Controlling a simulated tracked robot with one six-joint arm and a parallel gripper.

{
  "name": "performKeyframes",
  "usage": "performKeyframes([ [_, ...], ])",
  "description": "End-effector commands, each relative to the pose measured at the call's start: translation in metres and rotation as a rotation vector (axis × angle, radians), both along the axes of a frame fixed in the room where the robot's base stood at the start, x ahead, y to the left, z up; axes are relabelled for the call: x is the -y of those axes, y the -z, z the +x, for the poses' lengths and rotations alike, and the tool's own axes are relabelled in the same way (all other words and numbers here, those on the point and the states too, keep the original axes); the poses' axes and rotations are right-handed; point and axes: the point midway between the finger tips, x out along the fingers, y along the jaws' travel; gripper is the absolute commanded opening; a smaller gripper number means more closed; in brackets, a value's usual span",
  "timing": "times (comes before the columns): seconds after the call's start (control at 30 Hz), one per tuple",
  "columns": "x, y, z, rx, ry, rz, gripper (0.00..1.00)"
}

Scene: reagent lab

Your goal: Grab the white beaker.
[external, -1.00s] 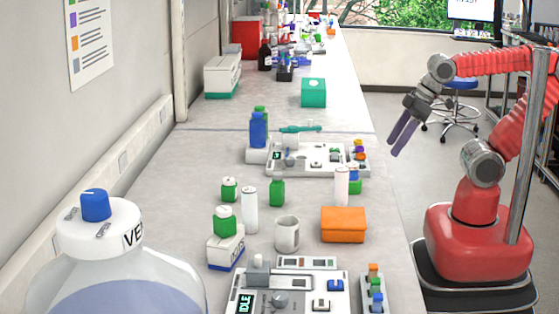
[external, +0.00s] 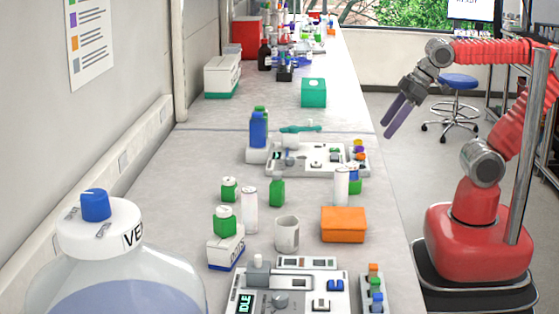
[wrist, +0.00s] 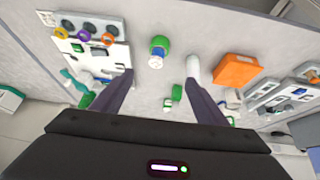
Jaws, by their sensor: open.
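The white beaker (external: 287,234), a mug-like cup, stands upright on the bench, left of the orange box in the external view. In the wrist view a pale shape (wrist: 232,98) below the orange box may be the beaker, but I cannot tell for sure. My gripper (external: 390,133) is raised near the bench's right edge, behind and to the right of the beaker in the picture, well apart from it. In the wrist view my gripper (wrist: 160,78) has its two dark fingers spread, with nothing held between them.
The orange box (external: 344,224) stands just right of the beaker. A white cylinder (external: 250,210) and a green bottle (external: 277,192) stand near it. Another white cylinder (external: 341,186) stands behind the box. A control panel (external: 300,292) lies in front of the beaker.

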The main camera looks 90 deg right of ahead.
Motion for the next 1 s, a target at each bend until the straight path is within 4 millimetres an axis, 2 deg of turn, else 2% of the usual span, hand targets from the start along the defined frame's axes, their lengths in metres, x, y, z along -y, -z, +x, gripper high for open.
performKeyframes([
  [0.27, 0.005, -0.003, 0.037, 0.097, 0.013, -0.049, 0.67],
  [0.4, 0.002, -0.006, 0.065, 0.176, 0.006, -0.077, 0.67],
  [0.53, -0.011, -0.012, 0.100, 0.281, -0.029, -0.094, 0.67],
  [0.67, -0.037, -0.017, 0.133, 0.389, -0.097, -0.087, 0.67],
  [0.8, -0.077, -0.020, 0.160, 0.488, -0.199, -0.048, 0.67],
  [1.0, -0.140, -0.017, 0.176, 0.575, -0.359, 0.044, 0.67],
])
